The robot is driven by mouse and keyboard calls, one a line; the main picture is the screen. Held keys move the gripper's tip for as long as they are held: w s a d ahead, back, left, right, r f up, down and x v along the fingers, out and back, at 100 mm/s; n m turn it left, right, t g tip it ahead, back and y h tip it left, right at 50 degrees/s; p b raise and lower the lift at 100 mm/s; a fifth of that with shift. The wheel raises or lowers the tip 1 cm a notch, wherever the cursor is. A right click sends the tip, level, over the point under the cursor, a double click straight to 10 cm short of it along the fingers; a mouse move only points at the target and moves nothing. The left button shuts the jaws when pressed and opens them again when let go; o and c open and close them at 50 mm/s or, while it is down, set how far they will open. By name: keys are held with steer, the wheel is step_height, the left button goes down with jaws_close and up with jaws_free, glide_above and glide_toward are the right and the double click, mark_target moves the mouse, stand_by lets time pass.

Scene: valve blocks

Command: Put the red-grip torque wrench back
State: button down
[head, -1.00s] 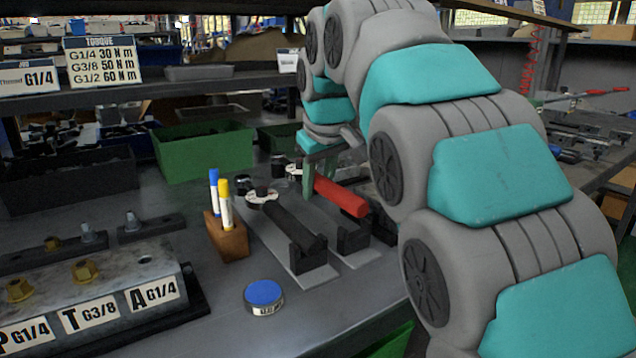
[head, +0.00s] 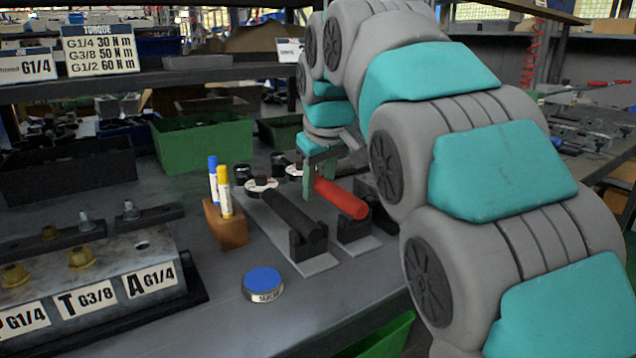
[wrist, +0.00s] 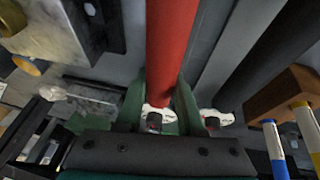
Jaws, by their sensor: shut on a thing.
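The red-grip torque wrench (head: 340,198) is held in my gripper (head: 308,185), above the right-hand stand on the bench. Its red handle tilts down toward the lower right, and its end is at the black cradle (head: 354,228). I cannot tell whether it touches the cradle. In the wrist view the green fingers (wrist: 160,108) close on both sides of the red grip (wrist: 172,45). A white dial shows beyond the fingers. The wrench head is mostly hidden by the gripper in the head view.
A black-grip wrench (head: 290,213) lies on the stand just left. A wooden block (head: 226,225) with blue and yellow markers and a blue-topped tin (head: 263,282) stand further left. A valve block (head: 95,265) is at far left. A green bin (head: 203,145) stands behind.

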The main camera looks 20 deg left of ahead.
steer(key=shift+f+b, duration=0.3)
steer(key=shift+f, duration=0.25)
steer(key=shift+c, duration=2.2)
jaws_free()
steer(key=shift+v, duration=3.9)
